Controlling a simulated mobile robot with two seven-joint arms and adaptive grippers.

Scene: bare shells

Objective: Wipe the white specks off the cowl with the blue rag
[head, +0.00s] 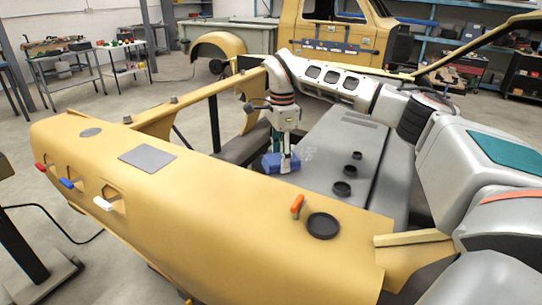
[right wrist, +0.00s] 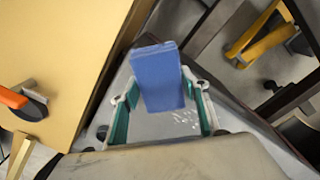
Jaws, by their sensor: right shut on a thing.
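The blue rag (head: 277,162) looks like a folded block and is held in my right gripper (head: 287,152), at the left edge of the grey cowl (head: 345,140). In the right wrist view the rag (right wrist: 158,78) sits between the green-lined fingers of the gripper (right wrist: 160,95), which is shut on it. White specks (head: 310,153) lie on the cowl just right of the rag. They also show as a small scatter in the right wrist view (right wrist: 186,121). I cannot tell whether the rag touches the cowl. My left gripper is out of view.
Several black round pieces (head: 342,189) sit on the grey surface. The yellow shell (head: 200,200) in front carries an orange-handled tool (head: 297,206), a black disc (head: 323,225) and a grey pad (head: 147,158). A white panel with openings (head: 332,77) stands behind the cowl.

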